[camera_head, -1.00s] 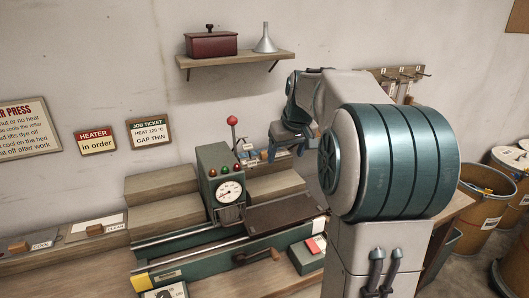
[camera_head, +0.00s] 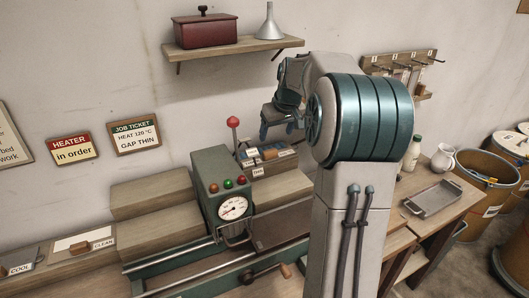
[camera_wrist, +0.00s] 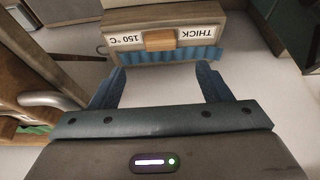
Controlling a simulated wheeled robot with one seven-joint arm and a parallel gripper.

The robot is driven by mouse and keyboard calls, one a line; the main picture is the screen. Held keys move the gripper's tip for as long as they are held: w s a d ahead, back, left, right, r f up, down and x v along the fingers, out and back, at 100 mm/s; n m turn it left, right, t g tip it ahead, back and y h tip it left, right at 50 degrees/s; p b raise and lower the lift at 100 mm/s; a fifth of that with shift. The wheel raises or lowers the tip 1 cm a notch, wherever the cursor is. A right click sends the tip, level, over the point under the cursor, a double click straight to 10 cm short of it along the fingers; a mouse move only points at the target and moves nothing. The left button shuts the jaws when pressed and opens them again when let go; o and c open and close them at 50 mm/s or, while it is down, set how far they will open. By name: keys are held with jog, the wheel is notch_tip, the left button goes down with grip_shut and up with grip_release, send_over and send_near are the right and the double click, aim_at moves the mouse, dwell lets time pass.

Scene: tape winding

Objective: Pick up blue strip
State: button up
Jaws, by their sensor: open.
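In the wrist view a ruffled blue strip (camera_wrist: 150,57) lies along the near edge of a wooden holder (camera_wrist: 130,22). A tan block (camera_wrist: 158,40) sits against its middle, between labels reading "THICK" and "150 °C". My gripper (camera_wrist: 160,78) is open, with its two blue fingers apart and nothing between them. The strip lies just beyond the fingertips in the picture, apart from them. In the head view my gripper (camera_head: 278,128) hangs above the labelled holder area (camera_head: 268,157) behind the press; small blue parts show there, partly hidden by my arm.
The green press (camera_head: 222,190) with its gauge and red-knobbed lever (camera_head: 233,122) stands left of my gripper. A shelf (camera_head: 230,47) with a red box and funnel is on the wall above. A metal tray (camera_head: 432,199), bottle and jug are at the right.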

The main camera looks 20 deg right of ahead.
aim_at(270, 150)
jog(key=shift+p+x, duration=0.85)
jog(key=shift+x, duration=4.1)
jog(key=shift+s, duration=0.1)
jog(key=c, duration=1.1)
